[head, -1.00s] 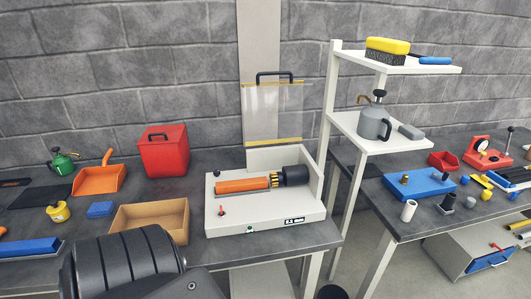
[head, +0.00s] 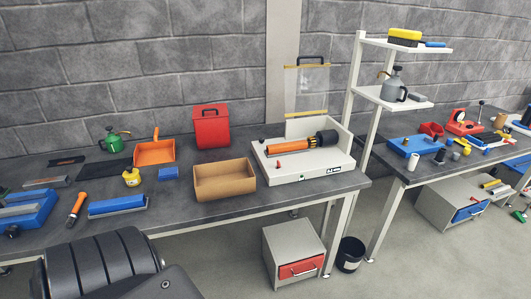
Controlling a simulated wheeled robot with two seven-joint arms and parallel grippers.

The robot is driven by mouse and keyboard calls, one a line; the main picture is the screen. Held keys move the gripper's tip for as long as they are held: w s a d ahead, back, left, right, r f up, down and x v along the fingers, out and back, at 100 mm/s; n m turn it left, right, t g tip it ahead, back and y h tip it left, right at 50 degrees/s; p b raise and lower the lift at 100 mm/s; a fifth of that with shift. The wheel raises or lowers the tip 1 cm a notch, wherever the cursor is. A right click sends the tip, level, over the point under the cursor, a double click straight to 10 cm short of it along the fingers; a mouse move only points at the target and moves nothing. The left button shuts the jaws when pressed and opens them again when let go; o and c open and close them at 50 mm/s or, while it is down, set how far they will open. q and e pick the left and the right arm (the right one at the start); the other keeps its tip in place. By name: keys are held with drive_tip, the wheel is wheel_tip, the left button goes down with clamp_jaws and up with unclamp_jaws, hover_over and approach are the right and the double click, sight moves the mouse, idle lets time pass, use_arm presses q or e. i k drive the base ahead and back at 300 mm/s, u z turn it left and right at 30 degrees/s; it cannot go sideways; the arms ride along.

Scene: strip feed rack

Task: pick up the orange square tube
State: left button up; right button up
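An orange bar (head: 283,144) lies along the top of the white bench machine (head: 303,171), its right end by a black round head (head: 327,137). It looks rounded, and I cannot tell whether it is a square tube. A small orange piece (head: 464,141) lies among parts on the right bench; it is too small to make out its shape. No other piece is clearly an orange square tube. Neither gripper is in view; only a black link of my own arm shows at the lower left.
A cardboard box (head: 224,181), an orange dustpan (head: 154,152) and a red bin (head: 211,127) stand on the left bench (head: 235,208). A white shelf stand (head: 405,103) rises between the benches. A drawer cabinet (head: 294,253) and black bucket (head: 350,255) stand below.

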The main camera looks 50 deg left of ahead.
sight(289, 147)
drive_tip(key=k, duration=0.15)
drive_tip(key=u, duration=0.7)
